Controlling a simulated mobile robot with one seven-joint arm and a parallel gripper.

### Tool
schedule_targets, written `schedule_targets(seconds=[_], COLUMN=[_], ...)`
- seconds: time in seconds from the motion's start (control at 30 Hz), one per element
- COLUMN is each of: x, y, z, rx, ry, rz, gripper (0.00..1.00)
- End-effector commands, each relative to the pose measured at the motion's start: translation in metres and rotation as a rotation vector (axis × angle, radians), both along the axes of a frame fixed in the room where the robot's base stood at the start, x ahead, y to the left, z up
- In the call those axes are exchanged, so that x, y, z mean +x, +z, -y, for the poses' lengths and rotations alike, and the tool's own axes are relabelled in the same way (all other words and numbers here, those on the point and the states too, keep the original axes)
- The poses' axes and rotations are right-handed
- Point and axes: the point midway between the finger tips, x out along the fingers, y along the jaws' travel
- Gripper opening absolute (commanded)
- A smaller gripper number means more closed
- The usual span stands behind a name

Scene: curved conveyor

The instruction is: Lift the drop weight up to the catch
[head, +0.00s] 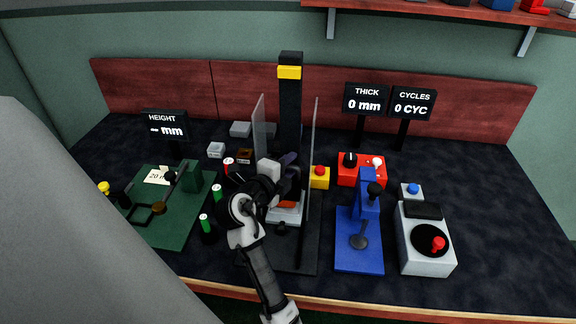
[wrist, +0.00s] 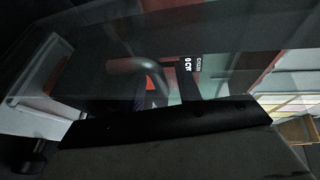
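A tall black column (head: 291,115) stands at the back middle, with a yellow block (head: 289,72), possibly the catch, near its top. A dark part (head: 290,162), possibly the drop weight, shows low in front of the column, partly hidden by my arm. My gripper (head: 284,178) is low between two clear upright panels, at or close to this dark part; I cannot tell whether they touch. Its fingers are not clear in the head view. The wrist view is dark, with a grey curved bar (wrist: 150,72) beyond a black edge. An orange piece (head: 287,205) lies below on a light base.
The clear panels (head: 259,125) (head: 312,150) stand close on both sides of my gripper. A red-topped yellow button box (head: 319,177), a red control box (head: 362,169), a blue press (head: 360,240) and a grey crank box (head: 427,250) are right. A green board (head: 165,230) is left.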

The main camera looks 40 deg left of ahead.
Motion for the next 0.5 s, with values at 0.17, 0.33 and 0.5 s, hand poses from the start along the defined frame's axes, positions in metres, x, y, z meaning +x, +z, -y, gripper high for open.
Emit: schedule_targets(seconds=[0.17, 0.33, 0.5], x=[-0.0002, -0.0004, -0.0005], y=[0.0000, 0.0002, 0.0000], z=[0.0000, 0.0000, 0.0000], rx=[0.000, 0.000, 0.000], ry=[0.000, 0.000, 0.000], rz=[0.000, 0.000, 0.000], gripper=[0.25, 0.03, 0.00])
